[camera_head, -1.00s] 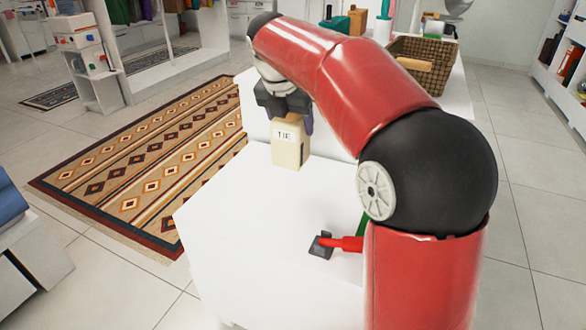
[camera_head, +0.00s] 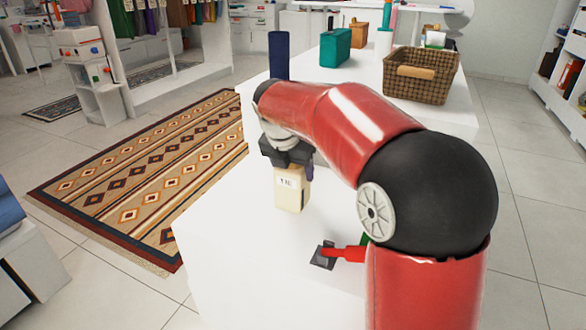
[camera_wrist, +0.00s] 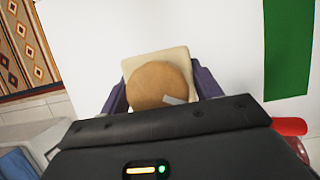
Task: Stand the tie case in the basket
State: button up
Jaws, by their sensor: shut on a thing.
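The tie case (camera_head: 289,190) is a cream upright box with a small label, held at the end of my arm. My gripper (camera_head: 288,165) is shut on its upper part, over the white table. I cannot tell whether the case's bottom touches the table. In the wrist view the case (camera_wrist: 180,58) shows a round brown top between the purple-grey fingers of my gripper (camera_wrist: 161,92). The basket (camera_head: 428,88) is brown wicker with a light wooden handle, at the back right of the white furniture, well apart from the case. Its inside is mostly hidden by its front wall.
A dark blue box (camera_head: 279,55), a teal box (camera_head: 335,48) and an orange box (camera_head: 359,35) stand left of the basket. A red-handled tool (camera_head: 345,253) lies on the white table (camera_head: 235,245) near my arm. A patterned rug (camera_head: 150,175) lies at left.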

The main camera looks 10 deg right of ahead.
jog(key=o, duration=1.1)
jog(key=shift+f, duration=0.1)
